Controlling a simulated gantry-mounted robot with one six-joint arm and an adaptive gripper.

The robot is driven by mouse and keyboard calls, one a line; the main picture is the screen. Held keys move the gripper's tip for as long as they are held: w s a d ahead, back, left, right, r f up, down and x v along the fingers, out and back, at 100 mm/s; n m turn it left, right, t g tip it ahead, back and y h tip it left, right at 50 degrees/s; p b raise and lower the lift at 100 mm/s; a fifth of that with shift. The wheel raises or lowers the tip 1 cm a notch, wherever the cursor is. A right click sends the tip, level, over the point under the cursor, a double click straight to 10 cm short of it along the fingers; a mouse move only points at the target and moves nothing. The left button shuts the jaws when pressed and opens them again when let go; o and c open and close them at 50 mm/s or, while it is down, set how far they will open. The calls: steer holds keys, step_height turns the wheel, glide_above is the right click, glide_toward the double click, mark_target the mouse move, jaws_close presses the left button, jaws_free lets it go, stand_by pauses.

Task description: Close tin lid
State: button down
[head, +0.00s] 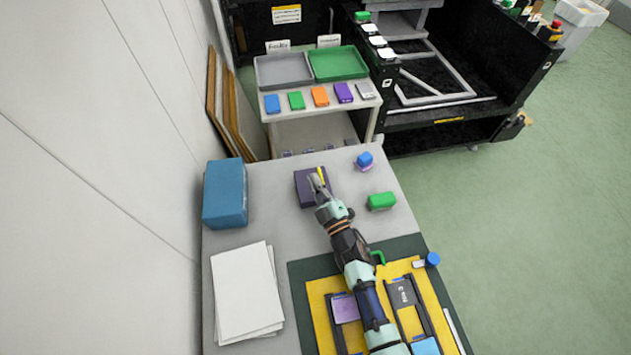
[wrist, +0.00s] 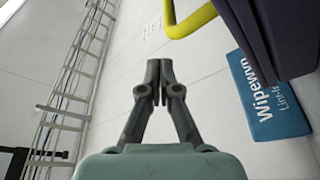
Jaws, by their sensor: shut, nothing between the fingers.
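A dark purple box-like tin (head: 303,190) stands on the grey table, with a yellow handle-like bar (head: 321,175) at its right side. In the wrist view the dark purple body (wrist: 247,35) fills the upper right corner, and the yellow bar (wrist: 192,22) curves out from it. My gripper (head: 315,180) is at the tin in the head view, covering part of it. In the wrist view my gripper (wrist: 158,70) is shut and empty, below and left of the yellow bar, with a visible gap. I cannot tell how far the lid is open.
A blue wipes pack (head: 225,193) stands left of the tin; white sheets (head: 246,290) lie nearer. A blue-capped bottle (head: 364,161) and a green object (head: 381,201) are to the right. A yellow fixture (head: 322,290) lies under my arm. A shelf with trays (head: 283,70) stands beyond.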

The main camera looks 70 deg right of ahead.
step_height(320, 180, up, 5)
steer(key=p, duration=0.4)
steer(key=s+a+f+b, duration=0.1)
steer(key=s+a+f, duration=0.3)
steer(key=a, duration=0.3)
steer(key=shift+s+a, duration=0.35)
steer(key=shift+s, duration=0.35)
